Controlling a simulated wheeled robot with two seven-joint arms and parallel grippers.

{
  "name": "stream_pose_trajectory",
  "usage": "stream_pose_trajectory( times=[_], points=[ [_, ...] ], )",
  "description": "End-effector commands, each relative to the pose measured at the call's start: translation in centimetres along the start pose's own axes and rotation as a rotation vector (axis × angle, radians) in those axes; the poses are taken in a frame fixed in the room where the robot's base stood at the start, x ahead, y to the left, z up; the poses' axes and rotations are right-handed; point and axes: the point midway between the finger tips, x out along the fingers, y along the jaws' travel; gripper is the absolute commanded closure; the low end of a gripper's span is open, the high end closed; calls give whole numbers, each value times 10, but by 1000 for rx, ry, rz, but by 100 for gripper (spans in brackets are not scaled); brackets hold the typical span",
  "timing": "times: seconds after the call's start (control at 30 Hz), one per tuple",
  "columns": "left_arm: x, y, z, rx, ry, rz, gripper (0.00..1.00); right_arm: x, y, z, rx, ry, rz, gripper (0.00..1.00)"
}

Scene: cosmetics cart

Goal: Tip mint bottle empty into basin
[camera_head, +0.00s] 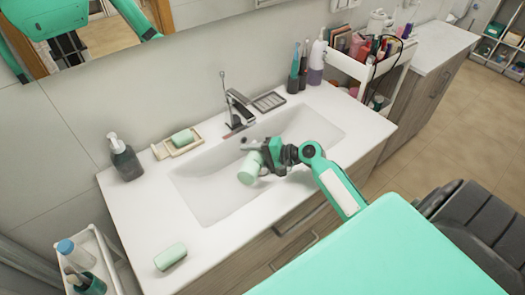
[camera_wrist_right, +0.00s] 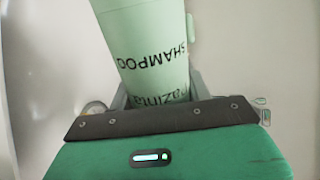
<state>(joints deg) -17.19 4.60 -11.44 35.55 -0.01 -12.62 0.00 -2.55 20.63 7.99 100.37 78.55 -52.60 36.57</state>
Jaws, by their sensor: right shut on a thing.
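The mint bottle (camera_head: 249,170) is held over the white basin (camera_head: 205,200) in the head view, tilted well over, its wider end low and toward the front left. My right gripper (camera_head: 263,158) is shut on it. In the right wrist view the bottle (camera_wrist_right: 148,45) fills the top middle, with the word SHAMPOO upside down, and sits between the fingers of my right gripper (camera_wrist_right: 150,92). Its mouth is not clear, and no flowing liquid shows. My left gripper is not in view.
A chrome faucet (camera_head: 238,108) stands behind the basin. Tall bottles (camera_head: 316,62) and a cosmetics cart (camera_head: 366,68) are at back right.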

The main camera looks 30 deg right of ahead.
Motion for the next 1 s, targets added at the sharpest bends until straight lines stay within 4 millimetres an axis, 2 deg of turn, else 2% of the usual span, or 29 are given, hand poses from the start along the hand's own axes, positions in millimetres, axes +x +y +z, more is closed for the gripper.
stream_pose_trajectory(
  times=[1.0],
  points=[
    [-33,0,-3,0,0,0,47,-4,-11,-4,253,-86,0,74]
  ],
)
